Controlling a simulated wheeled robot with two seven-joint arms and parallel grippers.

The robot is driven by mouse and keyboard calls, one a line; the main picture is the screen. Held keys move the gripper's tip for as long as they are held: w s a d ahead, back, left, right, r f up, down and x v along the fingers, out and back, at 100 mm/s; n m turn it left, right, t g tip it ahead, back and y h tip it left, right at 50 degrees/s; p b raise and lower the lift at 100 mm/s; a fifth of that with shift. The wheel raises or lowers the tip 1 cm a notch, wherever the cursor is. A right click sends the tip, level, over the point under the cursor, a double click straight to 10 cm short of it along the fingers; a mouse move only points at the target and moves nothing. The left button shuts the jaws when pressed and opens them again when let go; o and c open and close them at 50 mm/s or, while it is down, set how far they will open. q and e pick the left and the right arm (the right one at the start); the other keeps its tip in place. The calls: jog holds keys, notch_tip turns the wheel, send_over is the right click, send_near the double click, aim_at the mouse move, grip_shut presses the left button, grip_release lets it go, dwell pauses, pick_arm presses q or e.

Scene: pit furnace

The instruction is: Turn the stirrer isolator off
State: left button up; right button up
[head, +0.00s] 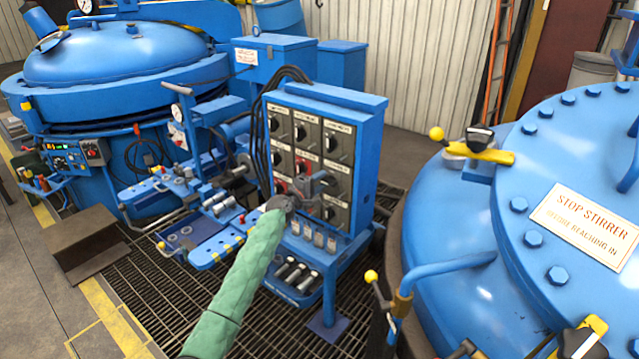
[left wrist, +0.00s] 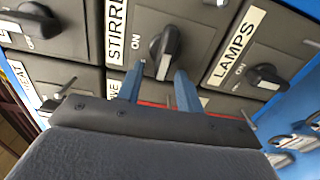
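The stirrer isolator (left wrist: 168,45) is a black rotary knob on a grey plate beside a cut-off white label reading "STIRR" and an "ON" mark. Its bar runs steeply up and down in the left wrist view, unlike the flatter bar of the LAMPS knob (left wrist: 264,76). My left gripper (left wrist: 160,72) is open, its two blue fingertips on either side of the knob's lower end. Contact with the knob cannot be told. In the head view my left gripper (head: 318,187) is at the lower switches of the blue panel (head: 367,140) and hides some. My right gripper is not in view.
Several other knobs and plates, some red, crowd round the isolator. Black cables (head: 258,125) hang at the panel's left side. A blue vessel lid with a "STOP STIRRER" sign (head: 585,225) stands close on the right. A furnace (head: 120,60) stands at the back left.

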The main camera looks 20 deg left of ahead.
pick_arm(q)
jog(key=b+v, duration=0.2)
jog(key=v, duration=0.5)
jog(key=shift+s+a, duration=0.15)
jog(key=shift+s, duration=0.2)
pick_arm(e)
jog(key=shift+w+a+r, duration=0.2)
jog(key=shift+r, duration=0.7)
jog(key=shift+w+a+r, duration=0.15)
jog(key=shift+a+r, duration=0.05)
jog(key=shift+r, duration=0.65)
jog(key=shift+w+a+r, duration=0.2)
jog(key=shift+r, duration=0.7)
